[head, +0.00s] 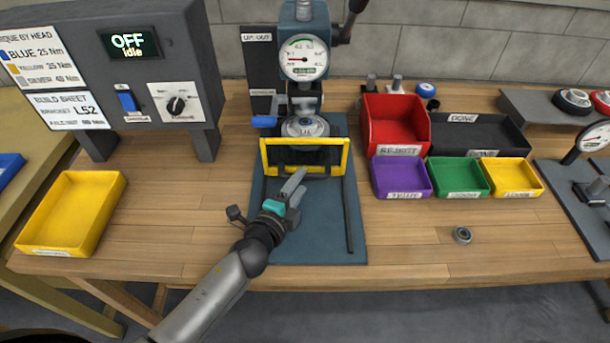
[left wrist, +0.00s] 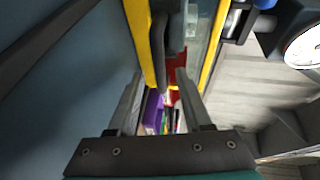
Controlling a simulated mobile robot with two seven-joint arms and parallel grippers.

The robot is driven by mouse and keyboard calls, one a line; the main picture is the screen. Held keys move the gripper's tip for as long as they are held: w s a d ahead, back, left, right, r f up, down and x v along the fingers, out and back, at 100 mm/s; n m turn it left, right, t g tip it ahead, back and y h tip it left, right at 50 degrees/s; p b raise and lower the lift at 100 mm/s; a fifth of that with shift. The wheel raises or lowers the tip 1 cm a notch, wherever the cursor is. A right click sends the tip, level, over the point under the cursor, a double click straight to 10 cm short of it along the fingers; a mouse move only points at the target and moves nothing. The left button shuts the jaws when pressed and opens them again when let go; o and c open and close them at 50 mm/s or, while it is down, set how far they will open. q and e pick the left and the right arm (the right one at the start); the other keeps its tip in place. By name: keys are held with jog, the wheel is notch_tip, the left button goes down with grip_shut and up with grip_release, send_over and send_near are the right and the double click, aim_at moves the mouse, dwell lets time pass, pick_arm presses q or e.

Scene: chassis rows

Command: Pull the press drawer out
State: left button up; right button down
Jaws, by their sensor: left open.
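The press (head: 304,100) stands at the back middle on a blue-grey base plate. Its drawer front is a yellow frame (head: 347,158), low on the press, with a dark handle bar across it. My left gripper (head: 295,182) is open, just in front of the frame's lower edge. In the left wrist view the yellow frame (left wrist: 209,62) and the dark handle (left wrist: 159,48) lie ahead, between and beyond the open fingers (left wrist: 160,85). I cannot tell whether a finger touches the handle. My right gripper is not in view.
A red bin (head: 396,125), purple, green and yellow bins and a black tray (head: 480,133) stand right of the press. A small bearing (head: 462,235) lies on the bench. A grey control box (head: 130,60) and yellow tray (head: 72,212) are left. A dark rail (head: 348,215) lies along the plate's right side.

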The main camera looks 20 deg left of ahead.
aim_at(304, 178)
pick_arm(q)
jog(key=shift+x, duration=2)
jog(key=shift+c, duration=0.4)
grip_shut()
